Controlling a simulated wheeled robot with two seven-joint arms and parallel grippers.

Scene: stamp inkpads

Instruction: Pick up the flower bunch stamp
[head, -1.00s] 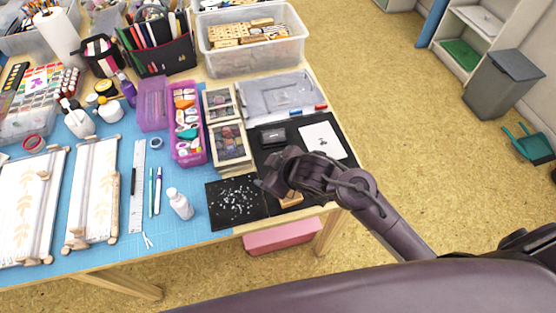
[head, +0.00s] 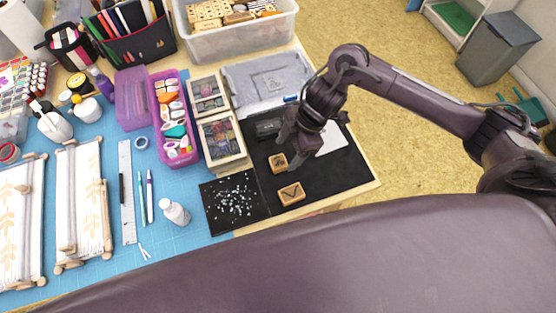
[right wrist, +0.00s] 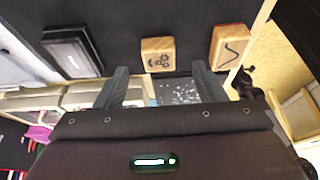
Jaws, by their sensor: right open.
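Two wooden block stamps lie on the black mat (head: 345,178). The upper stamp (head: 278,162) has a dark, flower-like mark and seems to be the flower bunch stamp; it also shows in the right wrist view (right wrist: 158,55). The lower stamp (head: 291,193) bears a V-like branch line and shows to the right in the right wrist view (right wrist: 230,45). My right gripper (head: 291,152) is open and empty, pointing down close to the upper stamp. In the right wrist view, that stamp lies beyond the gap between the fingertips (right wrist: 160,72). My left gripper is out of view.
A dark inkpad case (head: 268,127) lies just above the stamps, with a white sheet (head: 331,139) to the right, partly behind my gripper. Wooden boxes of inkpads (head: 222,142) stand to the left. A speckled black sheet (head: 232,203) lies lower left.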

